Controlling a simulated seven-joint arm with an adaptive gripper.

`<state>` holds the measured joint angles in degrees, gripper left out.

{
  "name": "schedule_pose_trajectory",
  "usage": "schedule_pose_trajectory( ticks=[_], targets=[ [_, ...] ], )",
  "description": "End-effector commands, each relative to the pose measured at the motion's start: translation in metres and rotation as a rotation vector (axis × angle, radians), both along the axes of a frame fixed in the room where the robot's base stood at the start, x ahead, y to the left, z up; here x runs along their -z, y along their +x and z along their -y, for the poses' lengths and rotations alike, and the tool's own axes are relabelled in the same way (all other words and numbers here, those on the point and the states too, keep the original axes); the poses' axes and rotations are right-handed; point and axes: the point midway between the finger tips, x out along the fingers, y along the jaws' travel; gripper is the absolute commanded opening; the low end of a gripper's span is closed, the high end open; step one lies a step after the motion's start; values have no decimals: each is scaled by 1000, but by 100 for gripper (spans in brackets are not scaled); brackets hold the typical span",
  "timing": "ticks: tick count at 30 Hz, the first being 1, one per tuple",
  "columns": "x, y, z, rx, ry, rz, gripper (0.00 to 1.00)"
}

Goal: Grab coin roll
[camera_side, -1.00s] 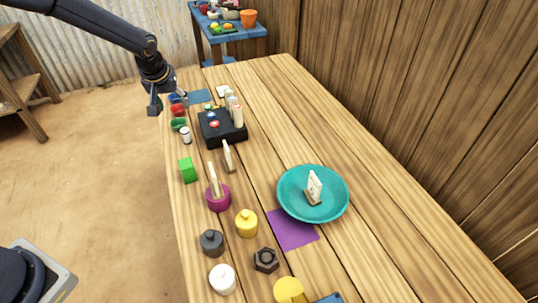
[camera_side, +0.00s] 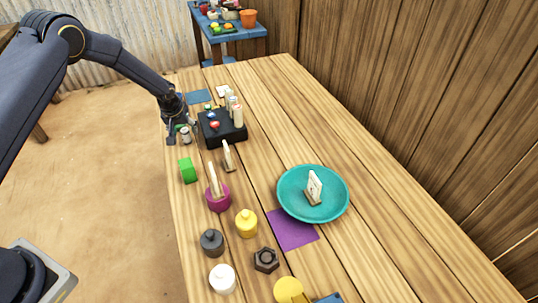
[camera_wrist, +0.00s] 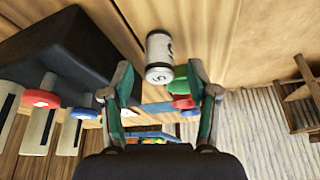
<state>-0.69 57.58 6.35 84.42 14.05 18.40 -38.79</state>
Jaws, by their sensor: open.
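The coin roll (camera_wrist: 160,57) is a small white cylinder with dark bands and a mark on its end. In the wrist view it shows at the top centre, between and just beyond my fingertips. In the side view the coin roll (camera_side: 185,135) stands near the table's left edge, left of the black box. My gripper (camera_side: 182,131) is low over that edge, close to the roll. In the wrist view my gripper (camera_wrist: 160,87) is open and empty, with one finger on each side of the roll's line. Contact with the roll cannot be seen.
A black box (camera_side: 223,134) with upright pale pieces and coloured discs stands close beside my gripper. Red and green items (camera_wrist: 182,94) lie beyond the fingers. A green block (camera_side: 188,171) and a teal plate (camera_side: 335,203) are nearer the camera. The table's right side is clear.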

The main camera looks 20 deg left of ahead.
Motion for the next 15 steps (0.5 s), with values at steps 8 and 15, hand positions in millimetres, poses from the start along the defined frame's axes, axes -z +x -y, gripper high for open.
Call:
schedule_pose_trajectory(
  ticks=[8,15],
  targets=[
    [11,4,-1,2,-1,2,60],
    [10,4,-1,1,0,0,42]
  ],
)
